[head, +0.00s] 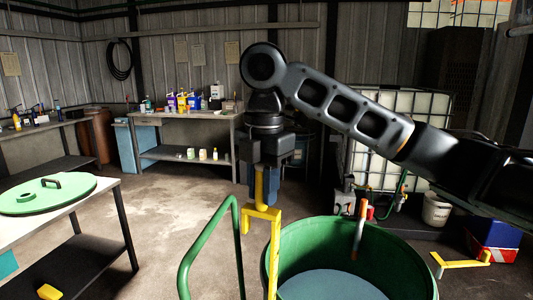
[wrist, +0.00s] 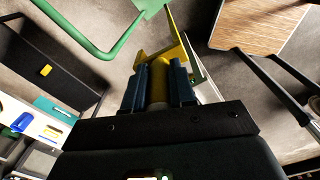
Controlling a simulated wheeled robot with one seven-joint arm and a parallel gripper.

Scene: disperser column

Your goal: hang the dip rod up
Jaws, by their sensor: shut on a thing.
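My gripper (head: 264,196) hangs fingers-down near the left rim of the green drum. Its blue fingers are shut on a yellow piece (head: 263,213), apparently the dip rod. This has a short upright in the fingers, a crossbar below them, a short leg on the left and a longer leg running down on the right past the picture's edge. In the wrist view the yellow piece (wrist: 160,68) sits between the blue fingers (wrist: 158,88), its arms spreading beyond them. Its lower end is hidden in both views.
The open green drum (head: 390,252) holds pale liquid, with a white, orange-topped stick (head: 359,230) standing in it. A green rail (head: 207,235) rises close left of my gripper. A yellow bracket (head: 462,263) is at right. A table with a green lid (head: 48,194) stands left.

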